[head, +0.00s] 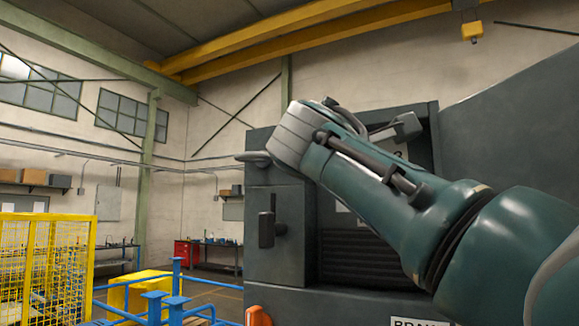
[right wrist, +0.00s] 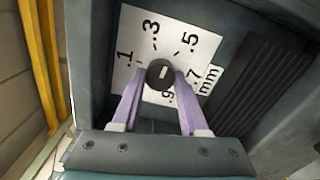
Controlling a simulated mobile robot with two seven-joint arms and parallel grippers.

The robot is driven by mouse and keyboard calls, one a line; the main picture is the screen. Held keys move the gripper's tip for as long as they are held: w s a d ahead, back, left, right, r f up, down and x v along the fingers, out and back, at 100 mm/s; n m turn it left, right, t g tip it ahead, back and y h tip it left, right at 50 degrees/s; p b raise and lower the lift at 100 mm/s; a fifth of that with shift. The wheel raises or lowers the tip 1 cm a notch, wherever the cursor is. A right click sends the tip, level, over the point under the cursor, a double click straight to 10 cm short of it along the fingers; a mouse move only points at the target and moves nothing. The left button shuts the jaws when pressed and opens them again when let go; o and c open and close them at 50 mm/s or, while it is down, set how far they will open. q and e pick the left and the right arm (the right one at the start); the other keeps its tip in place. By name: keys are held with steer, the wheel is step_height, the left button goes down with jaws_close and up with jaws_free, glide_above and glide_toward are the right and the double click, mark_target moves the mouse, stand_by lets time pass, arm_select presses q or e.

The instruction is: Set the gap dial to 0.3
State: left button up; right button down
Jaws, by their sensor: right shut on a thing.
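The gap dial shows in the right wrist view as a round dark knob (right wrist: 154,76) with a short white mark on its face. It sits on a white scale plate (right wrist: 128,30) printed .1, .3, .5, .7, .9 and mm. The white mark runs roughly up the picture; I cannot tell exactly which number it points at. My right gripper (right wrist: 161,80) is shut on the knob, one pale purple finger on each side. My left gripper is not in view.
The dial sits in a recess of a dark grey machine cabinet (head: 273,215), with a black ribbed panel (right wrist: 262,88) beside it. A black handle (head: 266,230) projects from the cabinet front. Blue railings (head: 176,290) and a yellow mesh fence (head: 45,255) stand at the left.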

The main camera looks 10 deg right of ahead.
steer(key=shift+d+n+p, duration=0.1)
steer(key=shift+n+p, duration=1.75)
steer(key=shift+n, duration=1.45)
steer(key=shift+f, duration=0.1)
steer(key=shift+c, duration=2.1)
jaws_free()
